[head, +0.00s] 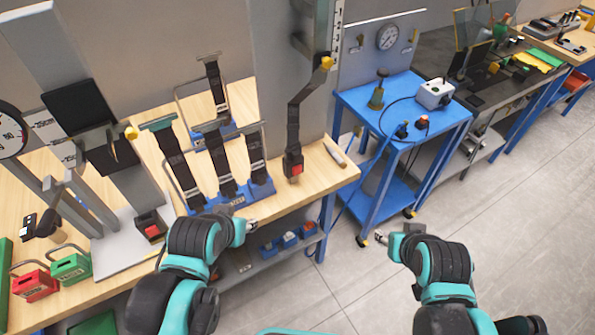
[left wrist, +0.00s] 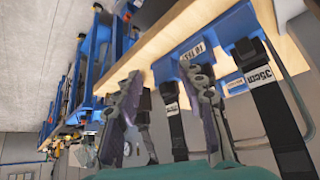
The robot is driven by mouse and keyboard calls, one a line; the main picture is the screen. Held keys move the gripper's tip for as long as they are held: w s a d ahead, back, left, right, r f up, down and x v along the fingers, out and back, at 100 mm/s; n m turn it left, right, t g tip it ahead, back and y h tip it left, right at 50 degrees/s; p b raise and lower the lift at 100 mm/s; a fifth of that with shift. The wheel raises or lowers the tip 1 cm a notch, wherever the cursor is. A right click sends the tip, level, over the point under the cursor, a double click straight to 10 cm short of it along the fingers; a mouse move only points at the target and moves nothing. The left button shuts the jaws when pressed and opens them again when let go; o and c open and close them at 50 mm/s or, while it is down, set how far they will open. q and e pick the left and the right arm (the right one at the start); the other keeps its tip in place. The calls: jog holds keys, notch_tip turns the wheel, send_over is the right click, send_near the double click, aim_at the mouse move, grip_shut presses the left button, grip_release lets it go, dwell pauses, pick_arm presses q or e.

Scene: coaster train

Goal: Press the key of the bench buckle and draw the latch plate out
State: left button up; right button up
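A dark buckle with a red key (head: 151,229) stands on a grey plate on the bench at the left. A second dark buckle with a red key (head: 294,167) is at the lower end of a black strap (head: 292,120) by the bench's right end. I cannot tell from the head view whether a latch plate sits in either. My left gripper (head: 250,227) is empty at the bench's front edge, between the two buckles. In the left wrist view its fingers (left wrist: 160,105) are spread apart. My right gripper (head: 381,238) is over the floor, away from the bench; its fingers are too small to judge.
Several black straps stand in a blue rack (head: 262,187) on the bench (head: 330,178). A blue cart (head: 354,105) stands right of the bench. The floor at right is clear.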

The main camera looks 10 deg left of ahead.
pick_arm(q)
grip_shut()
dwell(1.1)
